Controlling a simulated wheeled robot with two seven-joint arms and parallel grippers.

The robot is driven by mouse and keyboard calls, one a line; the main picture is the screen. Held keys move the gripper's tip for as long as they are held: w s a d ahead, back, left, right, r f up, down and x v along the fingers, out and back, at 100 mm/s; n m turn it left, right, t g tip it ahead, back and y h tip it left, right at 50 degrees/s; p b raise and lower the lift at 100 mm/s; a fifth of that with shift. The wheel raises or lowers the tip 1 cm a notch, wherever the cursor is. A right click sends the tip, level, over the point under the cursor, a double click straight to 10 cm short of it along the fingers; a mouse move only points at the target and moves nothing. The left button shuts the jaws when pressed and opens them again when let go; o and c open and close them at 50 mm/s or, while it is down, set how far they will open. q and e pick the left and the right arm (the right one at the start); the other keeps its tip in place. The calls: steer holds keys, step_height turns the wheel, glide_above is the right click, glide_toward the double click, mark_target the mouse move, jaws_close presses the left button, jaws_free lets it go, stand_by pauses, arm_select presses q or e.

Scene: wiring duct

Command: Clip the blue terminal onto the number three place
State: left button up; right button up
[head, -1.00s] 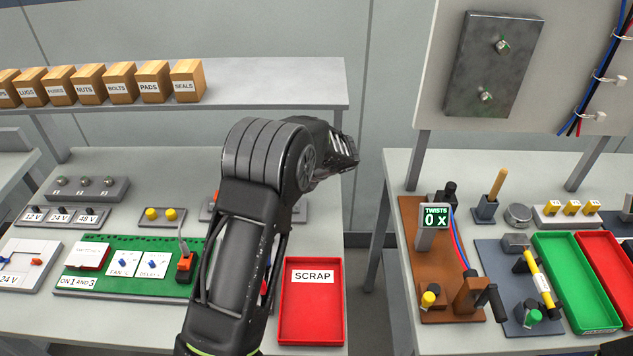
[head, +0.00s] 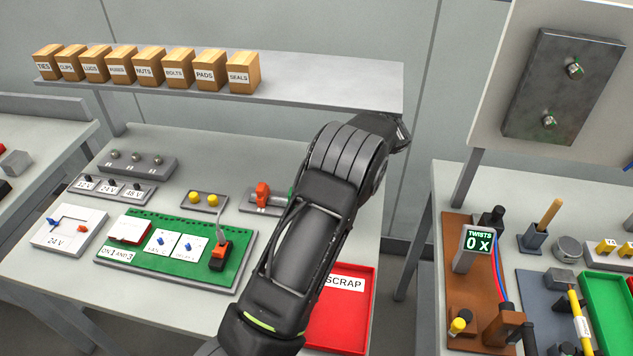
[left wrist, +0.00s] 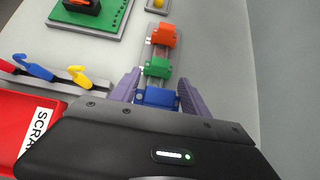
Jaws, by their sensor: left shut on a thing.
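The blue terminal (left wrist: 157,98) is between the purple fingers of my left gripper (left wrist: 157,92), which is shut on it. It is in line with the grey rail, behind the green terminal (left wrist: 158,68); I cannot tell whether it touches the rail. An orange terminal (left wrist: 163,37) stands at the rail's far end. In the head view the orange terminal (head: 262,194) and part of the rail (head: 247,206) show left of my arm. My arm hides the blue terminal there. No number three mark is readable on the rail. My right gripper is not in view.
A red SCRAP tray (head: 350,318) lies beside my arm, near the table's right edge. Yellow (left wrist: 79,76) and blue (left wrist: 33,68) hooks are near it in the left wrist view. A green board (head: 190,262) lies to the left. A shelf with labelled boxes is behind.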

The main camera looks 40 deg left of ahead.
arm_select(q)
steer(key=shift+f+b, duration=1.65)
steer(key=shift+f, duration=1.1)
steer(key=shift+d+f+b, duration=0.1)
steer(key=shift+f+b, duration=0.2)
steer(key=shift+f, duration=0.6)
steer(key=o, duration=1.4)
